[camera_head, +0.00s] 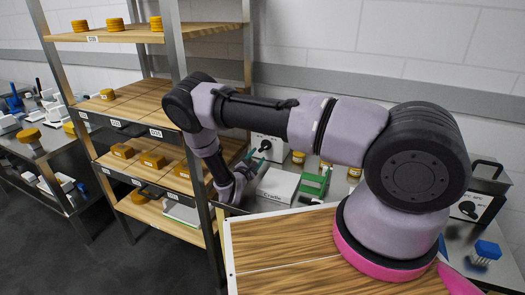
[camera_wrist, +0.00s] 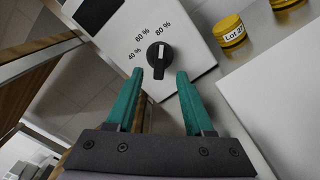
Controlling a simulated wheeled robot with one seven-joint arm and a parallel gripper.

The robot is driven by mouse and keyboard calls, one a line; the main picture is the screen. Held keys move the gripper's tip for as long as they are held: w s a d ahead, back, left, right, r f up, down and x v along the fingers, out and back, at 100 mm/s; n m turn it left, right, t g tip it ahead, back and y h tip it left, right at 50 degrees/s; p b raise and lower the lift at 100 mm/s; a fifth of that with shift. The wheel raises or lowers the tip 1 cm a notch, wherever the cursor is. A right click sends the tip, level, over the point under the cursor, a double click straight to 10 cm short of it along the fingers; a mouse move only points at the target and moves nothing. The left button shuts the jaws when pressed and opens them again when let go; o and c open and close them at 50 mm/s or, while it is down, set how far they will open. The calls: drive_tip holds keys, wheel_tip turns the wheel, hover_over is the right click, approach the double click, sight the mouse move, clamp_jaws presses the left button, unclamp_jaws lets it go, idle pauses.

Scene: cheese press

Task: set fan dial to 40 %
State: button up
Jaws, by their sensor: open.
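The fan dial is a black knob (camera_wrist: 159,57) on a white box (camera_wrist: 190,45), with 40 %, 60 % and 80 % printed around its left and upper side. A pale mark on the knob appears to point up, close to 80 %. My gripper (camera_wrist: 161,74) has teal fingers, open, with the tips either side of the knob's lower end in the wrist view. I cannot tell whether they touch it.
Yellow labelled tubs (camera_wrist: 230,32) stand right of the box. The wooden shelf rack (camera_head: 210,135) is close on the left. A wooden panel (camera_head: 280,245) lies in front.

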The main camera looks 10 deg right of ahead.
sight(263, 149)
drive_tip(key=x, duration=0.6)
drive_tip(key=shift+d, duration=0.1)
clamp_jaws()
